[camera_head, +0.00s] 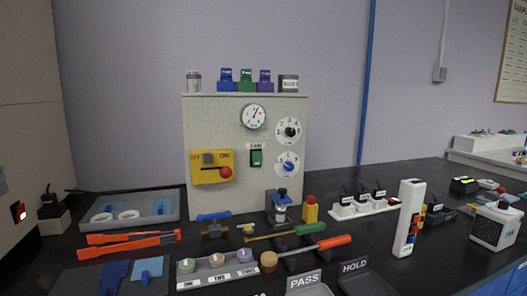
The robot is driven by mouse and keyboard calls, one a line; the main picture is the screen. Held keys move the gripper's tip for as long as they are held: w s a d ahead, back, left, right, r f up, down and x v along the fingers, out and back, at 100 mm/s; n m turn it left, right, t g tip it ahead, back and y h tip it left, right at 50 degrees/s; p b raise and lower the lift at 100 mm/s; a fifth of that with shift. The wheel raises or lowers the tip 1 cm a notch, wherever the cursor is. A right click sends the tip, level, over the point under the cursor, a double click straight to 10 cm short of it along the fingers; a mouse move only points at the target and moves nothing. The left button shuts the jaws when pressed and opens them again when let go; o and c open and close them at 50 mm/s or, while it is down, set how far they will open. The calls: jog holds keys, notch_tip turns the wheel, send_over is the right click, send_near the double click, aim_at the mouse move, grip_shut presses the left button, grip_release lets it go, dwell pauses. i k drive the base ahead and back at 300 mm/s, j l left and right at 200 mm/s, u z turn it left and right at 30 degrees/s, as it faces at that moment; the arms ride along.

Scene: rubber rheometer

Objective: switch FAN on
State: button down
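A green rocker switch (256,158) sits in a dark frame on the front of the grey panel box (225,125), between the yellow plate and the dials. A white box with a round dark grille (488,229), looking like a fan, stands at the right. A white power strip (342,211) with several black plugs and small labels lies on the bench; its lettering is hard to read. My gripper is not in view.
The yellow plate (198,175) has a red-knobbed lever. A white upright block (408,218) with coloured buttons stands right of centre. Orange tongs (128,245), screwdriver-like tools, a cup tray (205,279) and PASS (308,288) and HOLD trays crowd the dark bench front.

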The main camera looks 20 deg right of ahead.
aim_at(256, 156)
jog(key=i+l, duration=0.25)
jog(key=i, duration=0.15)
jog(key=i+l, duration=0.25)
jog(key=i, duration=0.15)
